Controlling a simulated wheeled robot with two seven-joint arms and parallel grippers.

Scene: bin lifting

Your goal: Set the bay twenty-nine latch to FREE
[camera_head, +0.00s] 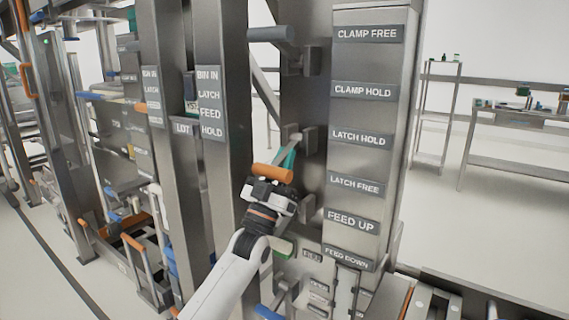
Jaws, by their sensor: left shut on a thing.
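The latch lever has an orange grip (272,173) and a grey arm that runs up to a pivot block (308,140) on the steel post. The grip sits low, between the LATCH HOLD plate (360,138) and the LATCH FREE plate (356,185) in height, nearer LATCH FREE. My left gripper (270,184) is at the orange grip from below and shut on it; its fingers partly hide the grip. A teal part (289,158) shows behind the lever arm. No bay number is legible. My right gripper is out of view.
Above is another lever with a grey grip (271,34), beside the CLAMP FREE plate (367,33). FEED UP (352,221) and FEED DOWN plates are lower on the post. A steel column (222,90) stands close left. Floor right of the post is open, with benches (520,115) behind.

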